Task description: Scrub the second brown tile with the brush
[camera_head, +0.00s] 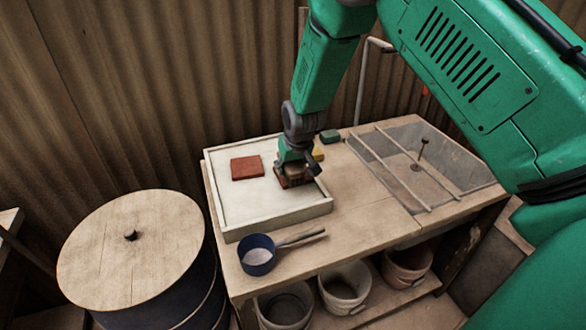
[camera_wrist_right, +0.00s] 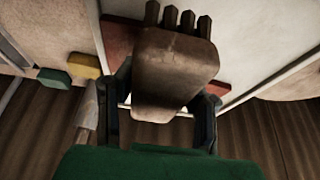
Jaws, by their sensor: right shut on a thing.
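One brown-red tile (camera_head: 247,167) lies flat and uncovered in the shallow white tray (camera_head: 234,205). A second brown tile (camera_head: 281,182) lies to its right, mostly hidden under my right gripper (camera_head: 296,166). My right gripper is shut on a brown brush (camera_wrist_right: 175,75), which sits over this second tile. In the right wrist view, dark bristle tufts stick out at the brush's far end, and red-brown tile (camera_wrist_right: 119,36) shows beside it. I cannot tell whether the bristles touch the tile. My left gripper is not in view.
A yellow block (camera_head: 319,153) and a green block (camera_head: 330,136) lie behind the gripper. A blue pan (camera_head: 257,256) stands at the table's front edge.

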